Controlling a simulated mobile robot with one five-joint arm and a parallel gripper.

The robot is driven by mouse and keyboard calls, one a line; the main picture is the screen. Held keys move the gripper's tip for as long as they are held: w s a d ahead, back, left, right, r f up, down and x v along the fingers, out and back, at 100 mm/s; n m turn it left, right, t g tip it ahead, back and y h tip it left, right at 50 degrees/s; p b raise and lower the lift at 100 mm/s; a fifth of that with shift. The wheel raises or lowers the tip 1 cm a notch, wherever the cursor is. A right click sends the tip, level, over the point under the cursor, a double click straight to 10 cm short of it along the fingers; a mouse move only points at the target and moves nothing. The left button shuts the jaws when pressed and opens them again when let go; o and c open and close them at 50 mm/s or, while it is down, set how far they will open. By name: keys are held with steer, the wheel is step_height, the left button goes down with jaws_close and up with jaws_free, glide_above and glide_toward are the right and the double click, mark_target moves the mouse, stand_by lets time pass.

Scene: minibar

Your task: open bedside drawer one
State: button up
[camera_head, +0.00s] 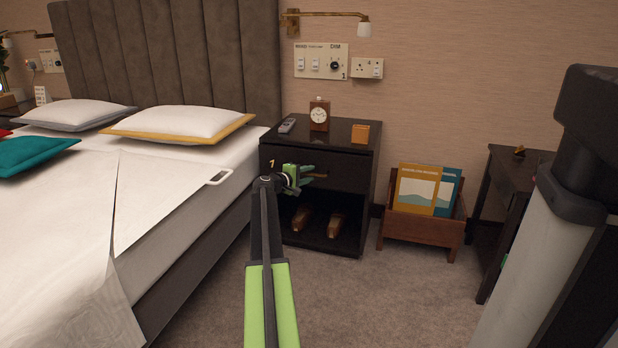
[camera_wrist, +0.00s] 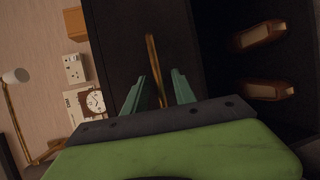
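The bedside drawer (camera_head: 345,172) is the dark front under the top of the black nightstand (camera_head: 345,137), marked with a small "1". It looks shut. Its slim brass handle (camera_head: 318,176) sticks out just right of my gripper (camera_head: 303,174) in the head view. In the wrist view, the handle (camera_wrist: 153,62) runs towards the gap between the two teal fingers of my gripper (camera_wrist: 167,88). The fingers stand apart, one on each side of the handle's near end. I cannot tell whether either finger touches it. My forearm hides part of the nightstand's left side.
An open shelf with brown shoes (camera_head: 336,224) lies below the drawer. The bed (camera_head: 190,205) is close on the left, a magazine rack (camera_head: 425,228) on the right. Carpet in front is clear.

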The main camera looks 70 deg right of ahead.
steer(key=shift+c, duration=0.2)
jaws_close()
stand_by(1.2)
